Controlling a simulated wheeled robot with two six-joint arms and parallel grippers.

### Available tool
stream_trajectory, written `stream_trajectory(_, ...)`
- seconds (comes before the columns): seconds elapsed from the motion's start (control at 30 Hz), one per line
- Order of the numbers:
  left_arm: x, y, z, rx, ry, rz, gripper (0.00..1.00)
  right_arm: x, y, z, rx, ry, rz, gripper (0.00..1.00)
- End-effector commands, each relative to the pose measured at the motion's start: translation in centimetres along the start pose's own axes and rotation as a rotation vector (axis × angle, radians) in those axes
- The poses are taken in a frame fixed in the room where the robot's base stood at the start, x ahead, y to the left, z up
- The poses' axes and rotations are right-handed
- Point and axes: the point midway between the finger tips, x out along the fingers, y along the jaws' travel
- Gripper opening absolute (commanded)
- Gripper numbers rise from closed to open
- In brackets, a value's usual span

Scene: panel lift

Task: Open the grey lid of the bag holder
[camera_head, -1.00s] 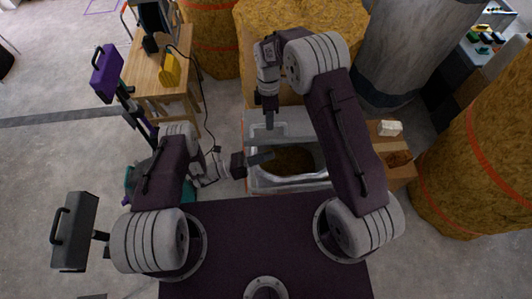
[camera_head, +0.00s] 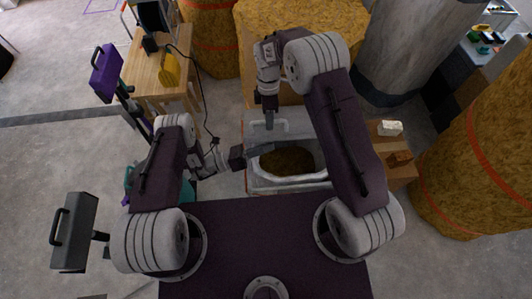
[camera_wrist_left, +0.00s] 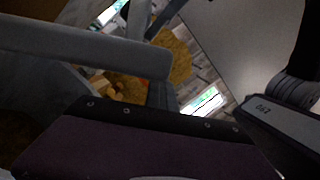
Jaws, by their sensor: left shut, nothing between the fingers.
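The bag holder (camera_head: 322,182) is a pale grey box in front of my base, with a brown-filled opening. Its grey lid (camera_head: 300,126) shows as a pale panel at the back of the opening, partly behind my right gripper. It appears raised, but I cannot tell its exact angle. My left gripper (camera_head: 266,148) is shut and empty, its tip reaching over the left part of the opening near the lid's lower edge. I cannot tell whether it touches. My right gripper (camera_head: 269,122) points down in front of the lid; its jaw gap is not clear. A thick grey bar (camera_wrist_left: 90,45) crosses the left wrist view.
A cardboard box (camera_head: 398,172) with a white block (camera_head: 390,128) stands right of the holder. A wooden table (camera_head: 155,75) with a yellow object (camera_head: 170,70) is at back left.

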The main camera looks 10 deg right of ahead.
Motion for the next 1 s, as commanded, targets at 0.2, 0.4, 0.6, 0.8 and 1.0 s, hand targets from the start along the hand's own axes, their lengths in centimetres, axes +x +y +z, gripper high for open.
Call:
stream_trajectory(0.2,-0.1,0.4,0.0,0.005,0.0,0.014,0.0,0.0,-0.1,0.0,-0.001,0.0,-0.004,0.36)
stream_trajectory(0.4,-0.1,0.4,0.0,0.005,0.001,0.015,0.0,-0.9,-0.1,0.0,-0.001,0.001,-0.001,0.36)
stream_trajectory(0.6,-0.1,0.5,0.0,0.005,0.002,0.016,0.0,-5.7,-0.3,-0.1,-0.001,0.001,0.005,0.36)
stream_trajectory(0.8,-0.1,0.5,0.0,0.006,0.002,0.016,0.0,-10.2,-0.6,-0.1,0.0,0.0,0.006,0.36)
stream_trajectory(1.0,-0.1,0.5,0.0,0.006,0.002,0.016,0.0,-12.1,-0.8,-0.1,0.0,-0.001,0.004,0.36)
